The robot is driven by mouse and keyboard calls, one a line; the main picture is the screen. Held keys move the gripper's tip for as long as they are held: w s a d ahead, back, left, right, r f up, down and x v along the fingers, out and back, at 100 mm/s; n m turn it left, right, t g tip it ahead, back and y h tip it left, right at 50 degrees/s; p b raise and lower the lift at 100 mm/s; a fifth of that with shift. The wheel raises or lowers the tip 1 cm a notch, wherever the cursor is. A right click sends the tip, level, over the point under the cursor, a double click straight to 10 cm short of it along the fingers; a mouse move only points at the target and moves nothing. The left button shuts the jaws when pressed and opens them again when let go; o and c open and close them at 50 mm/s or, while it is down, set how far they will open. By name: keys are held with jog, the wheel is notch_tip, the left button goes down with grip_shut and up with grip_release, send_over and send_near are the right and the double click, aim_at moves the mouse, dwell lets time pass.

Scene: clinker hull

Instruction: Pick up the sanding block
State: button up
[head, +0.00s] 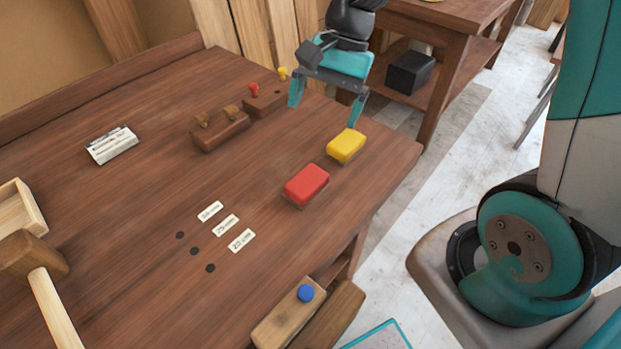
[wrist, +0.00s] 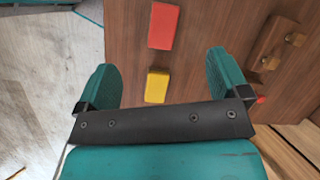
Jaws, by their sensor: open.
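Two block-shaped things lie near the table's right edge, a red block (head: 306,184) and a yellow block (head: 346,146); I cannot tell from their looks which is the sanding block. My gripper (head: 327,104) is open and empty, raised beyond the yellow block at the table's far right corner. In the wrist view, the yellow block (wrist: 157,86) shows between the two teal fingers (wrist: 161,60). The red block (wrist: 163,27) shows farther up, past the fingertips. Neither block is touched.
The brown table (head: 130,220) carries two wooden holders (head: 220,131) (head: 264,101), a white labelled box (head: 112,145), a mallet (head: 45,285) and a wooden tray (head: 20,208). Three small labels (head: 226,225) lie beside dark holes. A wooden piece with a blue knob (head: 305,293) is at the front edge.

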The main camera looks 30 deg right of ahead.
notch_tip(320, 180, down, 4)
jog(key=w+d+r+m, duration=0.1)
jog(key=w+d+m, duration=0.2)
jog(key=m, duration=0.1)
jog(key=p, duration=0.2)
send_over(308, 179)
jog(key=d, duration=0.2)
notch_tip(308, 179, down, 10)
jog(key=shift+r, duration=0.1)
jog(key=shift+w+p+x, duration=0.2)
jog(key=shift+p+x, duration=0.1)
jog(key=shift+x, duration=1.35)
jog(key=shift+w+p+x, duration=0.2)
jog(key=shift+p+x, duration=0.1)
jog(key=shift+x, duration=1.35)
jog(key=c, duration=1.1)
notch_tip(308, 179, up, 20)
jog(key=shift+r+b, duration=0.1)
jog(key=shift+b, duration=0.7)
